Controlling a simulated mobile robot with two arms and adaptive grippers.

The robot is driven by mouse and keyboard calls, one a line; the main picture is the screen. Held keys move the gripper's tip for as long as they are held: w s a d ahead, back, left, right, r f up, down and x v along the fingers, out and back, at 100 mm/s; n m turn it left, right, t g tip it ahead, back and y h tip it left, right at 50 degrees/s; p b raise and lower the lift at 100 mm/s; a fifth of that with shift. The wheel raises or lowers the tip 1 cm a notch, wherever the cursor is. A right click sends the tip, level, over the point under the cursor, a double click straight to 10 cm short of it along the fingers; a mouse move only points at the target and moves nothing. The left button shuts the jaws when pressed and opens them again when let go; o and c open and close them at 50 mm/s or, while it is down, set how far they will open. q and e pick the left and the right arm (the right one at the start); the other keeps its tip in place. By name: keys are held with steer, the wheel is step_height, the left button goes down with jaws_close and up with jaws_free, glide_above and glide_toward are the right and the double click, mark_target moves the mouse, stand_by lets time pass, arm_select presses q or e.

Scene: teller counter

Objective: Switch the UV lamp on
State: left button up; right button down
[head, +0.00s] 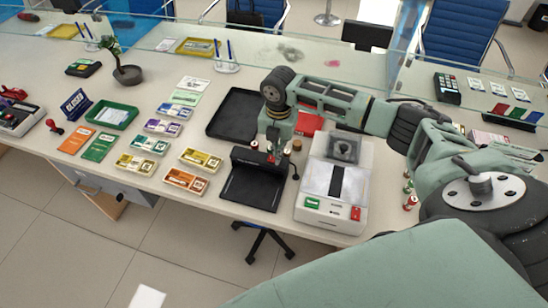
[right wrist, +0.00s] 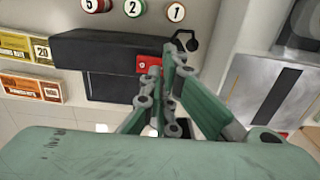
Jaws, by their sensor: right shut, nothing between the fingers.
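The UV lamp (head: 262,187) is a black unit with a raised hood and a flat dark base, standing near the counter's front edge. No glow shows on its base. In the right wrist view its black hood (right wrist: 100,50) carries a red switch (right wrist: 148,64) at its right end. My right gripper (head: 271,156) is shut and empty, right at that end of the hood. In the wrist view its fingertips (right wrist: 173,52) are just right of the red switch; I cannot tell whether they touch. The left gripper is out of view.
A white-grey machine (head: 313,183) stands close right of the lamp. A black tray (head: 223,119) lies behind it. Banded note bundles (head: 186,180) lie to the left. Several round numbered pieces (right wrist: 134,8) stand behind the hood. A glass screen (head: 180,40) runs along the back.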

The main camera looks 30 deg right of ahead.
steer(key=shift+f+b, duration=0.5)
steer(key=shift+f, duration=0.6)
stand_by(1.0)
steer(key=shift+r, duration=0.1)
step_height(320, 180, up, 7)
steer(key=p, duration=0.7)
stand_by(0.4)
